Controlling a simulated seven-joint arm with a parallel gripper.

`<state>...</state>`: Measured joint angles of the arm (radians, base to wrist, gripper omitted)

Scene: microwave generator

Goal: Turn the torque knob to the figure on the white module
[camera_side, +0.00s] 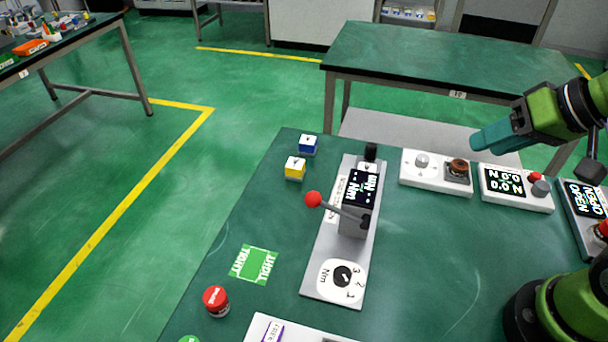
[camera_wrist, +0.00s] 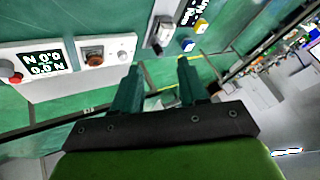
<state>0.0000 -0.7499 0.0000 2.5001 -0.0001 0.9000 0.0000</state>
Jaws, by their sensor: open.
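The torque knob (camera_side: 342,276) is a small black knob on a white dial marked with figures and "Nm", at the near end of a grey plate (camera_side: 314,284). Its pointer direction is too small to tell. A white module (camera_side: 516,188) has a black display of inverted figures that look like 0.0, a red button and a grey knob; it also shows in the wrist view (camera_wrist: 42,63). Another white module (camera_side: 435,171) carries a grey knob and a brown-red knob. My gripper (camera_side: 478,141) is open and empty, high above the white modules and far from the torque knob; its fingers show in the wrist view (camera_wrist: 157,72).
On the grey plate stands a unit with a display (camera_side: 361,187) and a lever with a red ball (camera_side: 313,199). Blue (camera_side: 308,145) and yellow (camera_side: 295,168) blocks, a green card (camera_side: 254,264) and a red cap (camera_side: 216,300) lie left. Another module (camera_side: 585,203) is right.

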